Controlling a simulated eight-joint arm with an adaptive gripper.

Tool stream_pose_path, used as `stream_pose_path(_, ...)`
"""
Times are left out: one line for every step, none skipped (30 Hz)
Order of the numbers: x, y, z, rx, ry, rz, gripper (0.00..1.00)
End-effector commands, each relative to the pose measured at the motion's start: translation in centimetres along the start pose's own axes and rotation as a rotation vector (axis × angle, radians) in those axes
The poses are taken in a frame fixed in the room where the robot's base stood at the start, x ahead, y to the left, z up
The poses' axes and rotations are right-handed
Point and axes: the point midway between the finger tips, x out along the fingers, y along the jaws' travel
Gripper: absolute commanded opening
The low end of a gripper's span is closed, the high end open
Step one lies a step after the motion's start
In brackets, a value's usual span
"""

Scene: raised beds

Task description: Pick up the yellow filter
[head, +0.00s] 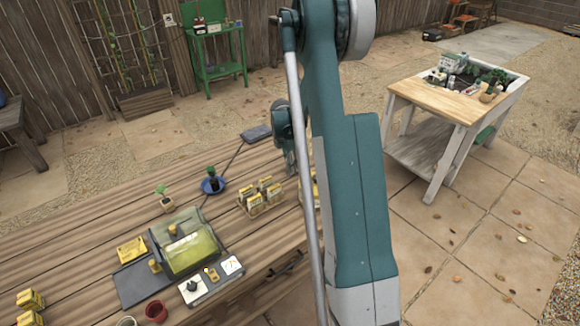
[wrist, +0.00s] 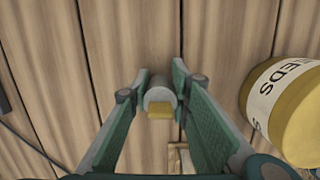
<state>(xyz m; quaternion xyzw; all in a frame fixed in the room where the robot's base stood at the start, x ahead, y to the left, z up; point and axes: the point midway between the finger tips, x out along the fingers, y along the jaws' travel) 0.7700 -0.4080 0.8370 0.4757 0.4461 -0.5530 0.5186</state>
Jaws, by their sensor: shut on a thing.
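My gripper (wrist: 161,80) is shut on a small grey-white cylinder with a yellow block-shaped end, which I take to be the yellow filter (wrist: 159,108). The filter sits between the two teal fingers in the wrist view, above wooden planks. I cannot tell whether it touches the planks. In the head view my arm hides most of my gripper, and the filter does not show there.
A yellow can labelled SEEDS (wrist: 289,104) stands close to the right finger. On the wooden table (head: 90,246) are a box of yellow packets (head: 261,196), a blue dish (head: 213,186) with a plant, and a device with a yellow-green window (head: 190,250). A potting bench (head: 440,108) stands right.

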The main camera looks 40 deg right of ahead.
Motion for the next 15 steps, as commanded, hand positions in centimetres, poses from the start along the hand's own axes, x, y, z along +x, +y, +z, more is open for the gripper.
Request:
stream_pose_path(0.0,0.0,0.0,0.0,0.0,0.0,0.1)
stream_pose_path(-0.1,0.0,0.0,0.0,0.0,0.0,0.1)
stream_pose_path(-0.1,0.0,0.0,0.0,0.0,0.0,0.1)
stream_pose_path(-0.2,0.0,0.0,0.0,0.0,0.0,0.1)
stream_pose_path(-0.3,0.0,0.1,0.0,0.0,0.0,0.1)
stream_pose_path(-0.5,0.0,0.1,0.0,0.0,0.0,0.1)
stream_pose_path(-0.7,0.0,0.1,0.0,0.0,0.0,0.1)
stream_pose_path(-0.9,0.0,0.1,0.0,0.0,0.0,0.1)
stream_pose_path(-1.2,0.0,0.2,0.0,0.0,0.0,0.1)
stream_pose_path(-1.5,0.0,0.2,0.0,0.0,0.0,0.1)
stream_pose_path(-1.8,0.0,0.3,0.0,0.0,0.0,0.1)
stream_pose_path(-2.3,0.0,0.3,0.0,0.0,0.0,0.1)
stream_pose_path(-2.7,0.0,0.4,0.0,0.0,0.0,0.1)
stream_pose_path(-3.1,0.0,0.5,0.0,0.0,0.0,0.1)
stream_pose_path(-3.7,0.0,0.6,0.0,0.0,0.0,0.1)
